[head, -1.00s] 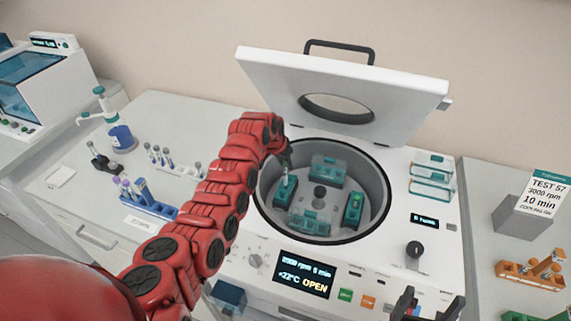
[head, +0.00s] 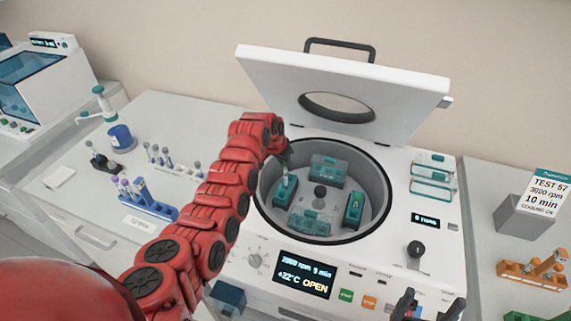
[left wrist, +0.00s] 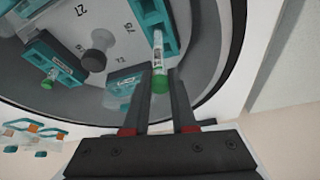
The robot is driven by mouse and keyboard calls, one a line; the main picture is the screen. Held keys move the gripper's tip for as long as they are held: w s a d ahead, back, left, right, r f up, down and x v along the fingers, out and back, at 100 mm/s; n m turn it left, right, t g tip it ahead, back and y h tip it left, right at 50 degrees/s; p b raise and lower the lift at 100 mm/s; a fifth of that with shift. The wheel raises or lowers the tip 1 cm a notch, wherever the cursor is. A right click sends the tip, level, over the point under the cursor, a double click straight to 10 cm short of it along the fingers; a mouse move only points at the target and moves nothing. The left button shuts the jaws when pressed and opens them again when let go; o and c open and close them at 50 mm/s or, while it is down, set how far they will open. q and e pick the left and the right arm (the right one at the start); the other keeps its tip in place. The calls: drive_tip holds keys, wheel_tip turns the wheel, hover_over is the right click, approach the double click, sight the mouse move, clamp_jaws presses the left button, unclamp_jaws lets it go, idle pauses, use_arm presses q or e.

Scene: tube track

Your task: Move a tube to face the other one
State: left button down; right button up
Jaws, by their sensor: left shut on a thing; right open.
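The open centrifuge bowl (head: 262,190) holds several teal buckets around a central hub (head: 320,192). My left gripper (left wrist: 158,82) is shut on a clear tube (left wrist: 158,48) with a green cap, at the bucket (left wrist: 142,12) on the left side of the bowl in the head view. The tube looks upright; how deep its lower end sits is not clear. Another green-capped tube (left wrist: 48,82) sits in the bucket (left wrist: 62,62) across the hub, seen in the left wrist view. My right gripper (head: 428,306) is open and empty, low at the front of the centrifuge, partly cut off.
The raised lid (head: 345,90) stands behind the bowl. Tube racks (head: 150,205) and a blue bottle (head: 121,137) are on the left counter. An orange rack (head: 535,270) and a grey block with a card (head: 522,218) are on the right. Bucket lids (head: 432,180) lie right of the bowl.

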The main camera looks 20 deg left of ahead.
use_arm(q)
drive_tip(key=shift+f+b, duration=0.35)
drive_tip(key=shift+f, duration=0.2)
drive_tip(key=shift+f, duration=0.15)
drive_tip(key=shift+f+b, duration=1.2)
drive_tip(key=shift+f, duration=0.35)
drive_tip(key=c, duration=0.7)
unclamp_jaws()
drive_tip(key=shift+o, duration=0.2)
